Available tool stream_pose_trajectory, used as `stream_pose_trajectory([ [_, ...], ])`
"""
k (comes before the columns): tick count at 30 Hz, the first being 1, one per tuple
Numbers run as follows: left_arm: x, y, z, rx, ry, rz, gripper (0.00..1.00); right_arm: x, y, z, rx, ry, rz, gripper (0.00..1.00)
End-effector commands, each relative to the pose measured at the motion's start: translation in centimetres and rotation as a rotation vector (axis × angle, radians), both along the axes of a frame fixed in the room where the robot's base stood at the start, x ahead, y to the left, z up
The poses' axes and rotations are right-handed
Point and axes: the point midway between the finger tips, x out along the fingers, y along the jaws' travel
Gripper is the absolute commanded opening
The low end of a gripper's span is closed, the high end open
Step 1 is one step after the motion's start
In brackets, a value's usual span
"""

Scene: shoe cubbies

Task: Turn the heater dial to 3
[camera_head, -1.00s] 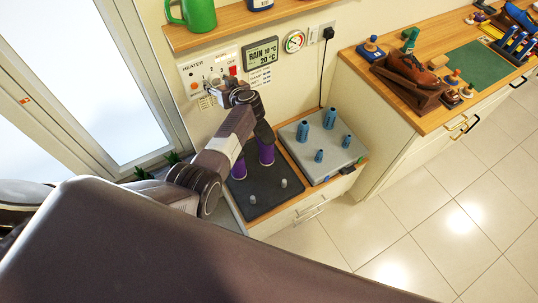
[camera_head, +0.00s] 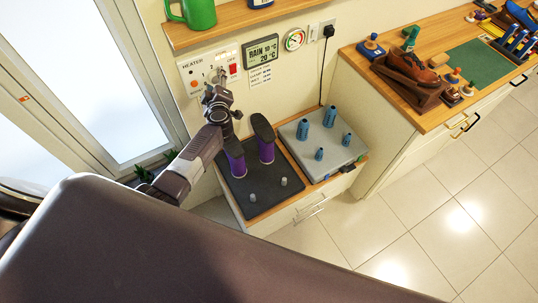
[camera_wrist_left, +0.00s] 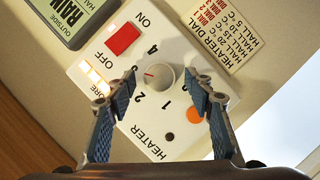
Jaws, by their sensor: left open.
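The white heater panel (camera_head: 190,72) is on the wall above the boot mat; it fills the middle of the left wrist view (camera_wrist_left: 120,62). Its round grey dial (camera_wrist_left: 160,78) has a red mark pointing to the left in that view, on the side between the printed 4 and 2. A red ON/OFF switch (camera_wrist_left: 123,39) sits beside it. My left gripper (camera_wrist_left: 155,98) is open, its two blue-padded fingers on either side of the dial in the picture, with nothing held. I cannot tell whether they touch it. In the head view the left gripper (camera_head: 216,80) covers much of the dial area.
A weather display (camera_head: 262,52) and gauge (camera_head: 295,40) are to the right of the panel. A wooden shelf (camera_head: 235,22) with a green mug (camera_head: 198,12) is above. A window is at left.

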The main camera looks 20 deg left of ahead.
Motion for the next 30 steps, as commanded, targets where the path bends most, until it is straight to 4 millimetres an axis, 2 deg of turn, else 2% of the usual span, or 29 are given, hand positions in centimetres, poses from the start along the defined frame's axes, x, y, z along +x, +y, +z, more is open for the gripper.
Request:
stream_pose_trajectory([
  [6,-0.1,0.1,-0.4,-0.088,-0.104,-0.002,0.48,0.0,0.0,-0.9,0.000,0.000,0.000,0.25],
  [10,-0.1,0.2,-0.7,-0.150,-0.180,-0.002,0.48,0.0,0.0,-2.3,0.000,0.000,0.000,0.25],
  [18,-0.1,0.2,-1.1,-0.271,-0.323,-0.002,0.48,0.0,0.0,-6.6,0.000,0.000,0.000,0.25],
  [30,-0.1,0.2,-1.1,-0.374,-0.443,-0.002,0.48,0.0,0.0,-12.3,0.000,0.000,0.000,0.25],
])
